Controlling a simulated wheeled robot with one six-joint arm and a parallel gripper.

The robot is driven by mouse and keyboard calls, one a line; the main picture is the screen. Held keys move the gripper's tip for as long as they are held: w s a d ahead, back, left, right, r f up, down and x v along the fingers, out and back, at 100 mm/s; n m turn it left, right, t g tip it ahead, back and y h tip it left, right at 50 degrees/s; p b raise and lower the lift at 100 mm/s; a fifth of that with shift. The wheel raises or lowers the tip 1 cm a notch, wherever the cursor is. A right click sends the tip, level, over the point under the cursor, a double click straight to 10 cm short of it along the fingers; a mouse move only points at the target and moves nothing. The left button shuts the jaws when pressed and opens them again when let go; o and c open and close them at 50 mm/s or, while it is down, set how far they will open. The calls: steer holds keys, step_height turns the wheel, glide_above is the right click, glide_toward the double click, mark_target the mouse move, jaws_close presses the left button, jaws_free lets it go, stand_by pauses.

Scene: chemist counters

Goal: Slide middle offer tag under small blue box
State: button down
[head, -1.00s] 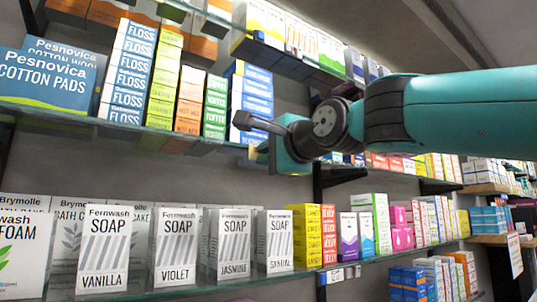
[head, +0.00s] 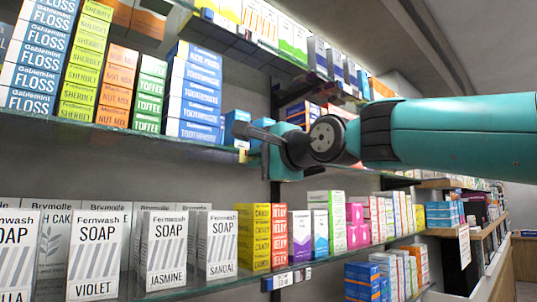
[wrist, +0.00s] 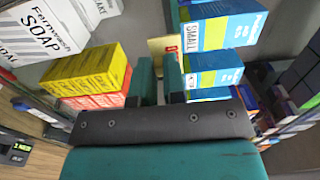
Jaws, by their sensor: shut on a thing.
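My gripper (head: 262,140) is at the front edge of the upper glass shelf, at its right end. In the wrist view its two teal fingers (wrist: 159,66) are close together. A small cream offer tag (wrist: 161,44) with a red mark sits between their tips, and the fingers are shut on it. The tag also shows as a pale patch beside the gripper in the head view (head: 243,156). A blue and white box marked SMALL (wrist: 222,32) is right beside the tag in the wrist view. Small blue boxes (head: 236,119) show behind my gripper in the head view.
Toothpaste-like blue boxes (head: 195,95) and green toffee boxes (head: 148,95) stand left on the same shelf. The lower shelf holds soap boxes (head: 165,245) and yellow candy boxes (head: 254,238). A dark shelf upright (head: 275,195) stands below my gripper.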

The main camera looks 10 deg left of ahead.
steer(key=c, duration=1.2)
jaws_free()
steer(key=b+v, duration=0.7)
steer(key=v, duration=1)
steer(key=shift+s+d, duration=0.1)
steer(key=shift+s, duration=0.15)
steer(key=shift+f, duration=0.1)
